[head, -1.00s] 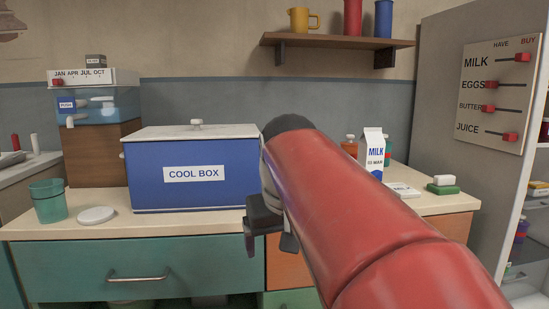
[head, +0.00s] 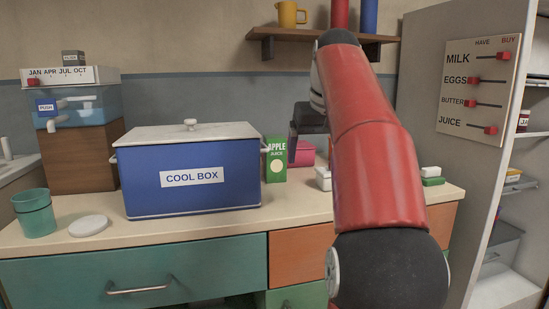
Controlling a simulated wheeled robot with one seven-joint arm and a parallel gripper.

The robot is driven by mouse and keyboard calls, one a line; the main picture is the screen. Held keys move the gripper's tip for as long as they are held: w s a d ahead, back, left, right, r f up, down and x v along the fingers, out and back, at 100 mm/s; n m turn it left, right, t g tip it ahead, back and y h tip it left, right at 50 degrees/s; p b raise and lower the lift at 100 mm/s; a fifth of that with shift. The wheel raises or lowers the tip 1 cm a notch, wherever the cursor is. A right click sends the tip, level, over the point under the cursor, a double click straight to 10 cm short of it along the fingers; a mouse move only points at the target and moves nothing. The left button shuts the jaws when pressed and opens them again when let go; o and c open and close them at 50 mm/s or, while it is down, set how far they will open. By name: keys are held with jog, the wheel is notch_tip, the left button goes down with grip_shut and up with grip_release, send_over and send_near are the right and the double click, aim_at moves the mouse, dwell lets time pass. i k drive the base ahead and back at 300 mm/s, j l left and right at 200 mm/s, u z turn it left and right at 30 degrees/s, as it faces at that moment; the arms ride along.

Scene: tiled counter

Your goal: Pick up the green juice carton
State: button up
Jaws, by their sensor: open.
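The green juice carton (head: 276,161), labelled APPLE JUICE, stands upright on the counter in the head view, just right of the blue cool box. My gripper (head: 298,142) is just right of the carton in the picture, beside its upper part. The gripper is open and its dark jaws hold nothing that I can see. Part of it is hidden by my red arm, and I cannot tell how far in depth it is from the carton.
The blue cool box (head: 190,180) stands close left of the carton. A pink object (head: 306,152) is behind the gripper. A white and green block (head: 431,178) lies at right. A teal cup (head: 34,214) and white lid (head: 88,226) sit at left. A shelf (head: 290,36) hangs above.

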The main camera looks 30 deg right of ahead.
aim_at(274, 160)
jog(key=i+l, duration=0.2)
jog(key=i, duration=0.25)
jog(key=i+l, duration=0.15)
jog(key=i, duration=0.35)
